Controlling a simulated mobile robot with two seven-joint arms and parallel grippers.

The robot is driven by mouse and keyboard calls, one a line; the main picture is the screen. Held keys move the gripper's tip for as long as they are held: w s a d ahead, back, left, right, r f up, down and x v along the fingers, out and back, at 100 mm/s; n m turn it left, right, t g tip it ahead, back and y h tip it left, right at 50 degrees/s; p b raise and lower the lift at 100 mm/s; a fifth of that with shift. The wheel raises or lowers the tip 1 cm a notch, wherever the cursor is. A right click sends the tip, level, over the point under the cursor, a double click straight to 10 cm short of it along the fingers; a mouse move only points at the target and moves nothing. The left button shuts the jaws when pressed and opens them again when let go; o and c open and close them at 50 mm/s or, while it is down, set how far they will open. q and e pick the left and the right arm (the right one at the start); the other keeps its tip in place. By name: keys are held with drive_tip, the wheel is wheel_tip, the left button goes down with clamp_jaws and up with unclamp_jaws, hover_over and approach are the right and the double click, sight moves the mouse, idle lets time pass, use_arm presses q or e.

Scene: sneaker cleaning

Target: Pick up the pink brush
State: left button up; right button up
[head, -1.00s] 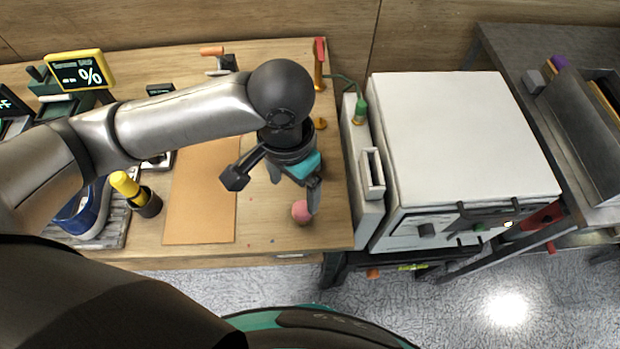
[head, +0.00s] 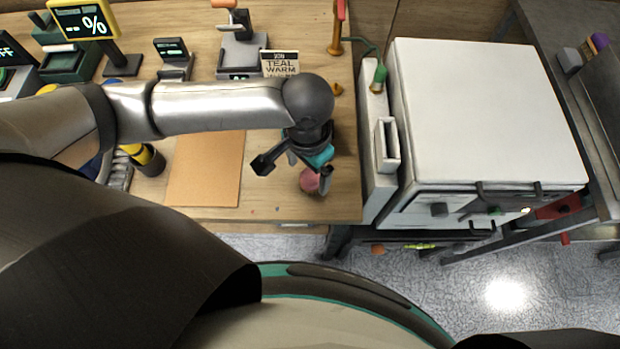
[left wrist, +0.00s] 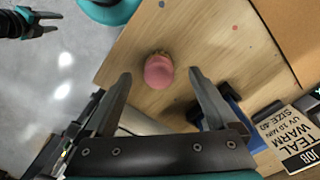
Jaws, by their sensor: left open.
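A tan mat (head: 205,175) lies left of the brush, with a yellow-and-black bottle (head: 147,159) beyond it. A teal-warm job card (head: 281,64) stands behind my left gripper. A large white-topped machine (head: 475,105) stands to the right. The table's front edge is close to the brush.

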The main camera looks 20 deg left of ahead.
sight(310, 175)
use_arm(q)
drive_tip(key=f, duration=0.2)
drive_tip(key=f+b, duration=0.1)
drive_tip(key=f, duration=0.1)
drive_tip(key=shift+w+d, duration=0.15)
drive_tip(key=shift+d, duration=0.05)
clamp_jaws()
idle(0.5)
